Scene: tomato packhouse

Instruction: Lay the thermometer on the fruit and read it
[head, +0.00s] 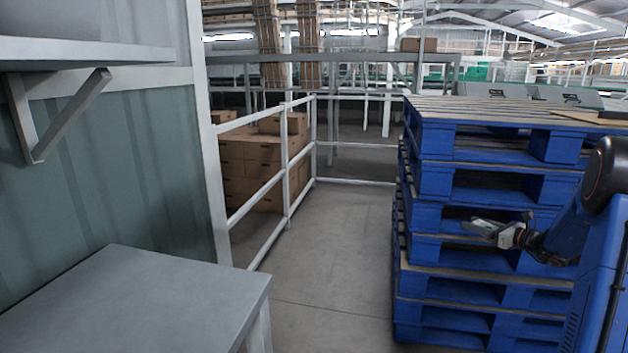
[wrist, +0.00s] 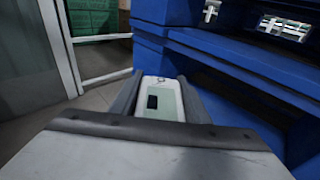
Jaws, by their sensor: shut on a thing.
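My gripper (head: 498,233) is at the right in the head view, in front of the blue pallet stack. In the wrist view my gripper (wrist: 159,96) is shut on the thermometer (wrist: 168,103), a pale, slim device with a small dark display and a ring at its far end. It lies between the two fingers. I cannot make out a reading on the display. No fruit shows in either view.
A tall stack of blue pallets (head: 480,255) stands close behind my gripper. A grey table (head: 130,300) is at lower left, below a wall shelf (head: 80,50). White railings (head: 260,190) fence off cardboard boxes (head: 250,165). The floor between table and pallets is clear.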

